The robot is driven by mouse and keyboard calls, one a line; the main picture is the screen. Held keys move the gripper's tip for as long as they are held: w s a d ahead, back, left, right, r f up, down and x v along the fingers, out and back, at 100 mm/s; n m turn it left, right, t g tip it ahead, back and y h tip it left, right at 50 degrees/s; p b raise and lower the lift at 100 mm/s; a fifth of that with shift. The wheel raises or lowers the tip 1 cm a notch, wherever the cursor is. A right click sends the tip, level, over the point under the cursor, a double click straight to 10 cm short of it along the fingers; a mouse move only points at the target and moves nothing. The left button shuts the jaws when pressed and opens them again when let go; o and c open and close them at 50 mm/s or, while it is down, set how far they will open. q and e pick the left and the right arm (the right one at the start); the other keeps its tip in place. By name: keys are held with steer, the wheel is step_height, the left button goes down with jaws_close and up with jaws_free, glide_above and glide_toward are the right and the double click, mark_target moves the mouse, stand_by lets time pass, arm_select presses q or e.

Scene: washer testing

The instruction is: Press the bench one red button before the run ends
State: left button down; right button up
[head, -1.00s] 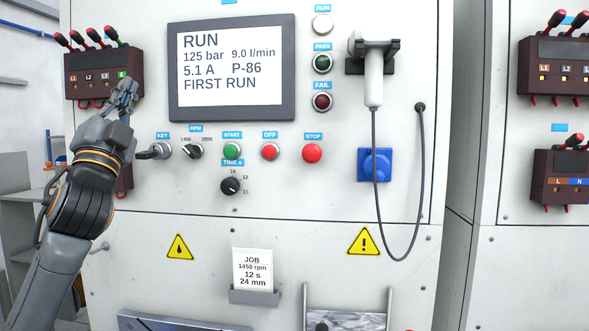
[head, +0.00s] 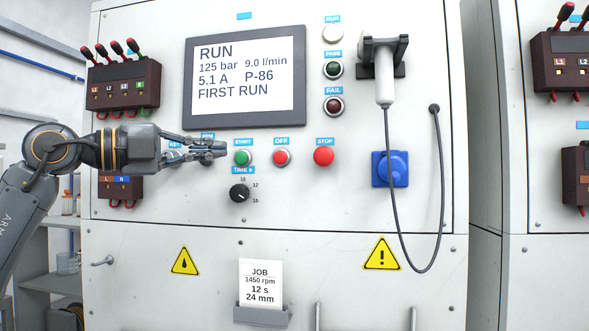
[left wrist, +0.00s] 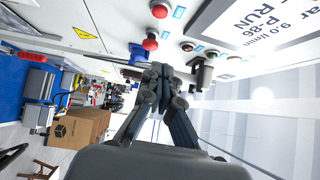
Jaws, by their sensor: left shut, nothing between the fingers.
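In the left wrist view the STOP button (left wrist: 160,9) and the OFF button (left wrist: 150,43) show at the top. My left gripper (head: 222,148) is shut and empty, pointing right along the row. Its fingertips are just left of START and hide much of the RPM knob; their gap to the panel is unclear. The display (head: 245,78) reads RUN, FIRST RUN. My right gripper is not in view.
A dark terminal block (head: 124,85) with levers is above my left arm. A TIME knob (head: 239,193) sits below START. A hand-held probe (head: 384,80) hangs at right, its cable looping past a blue socket (head: 390,169). A job card (head: 260,283) is below.

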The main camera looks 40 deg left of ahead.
arm_select(q)
steer(key=shift+a+f+n+y, duration=0.15)
steer(key=shift+f+n+y, duration=0.15)
steer(key=shift+n+y, duration=0.1)
steer(key=shift+w, duration=0.1)
steer(key=p, duration=0.9)
glide_toward(285, 157)
steer(key=w+d, duration=0.3)
steer(key=w, duration=0.1)
steer(key=shift+w+a+r+p, duration=0.1)
steer(key=shift+w+a+p, duration=0.65)
steer(key=shift+w+p, duration=0.1)
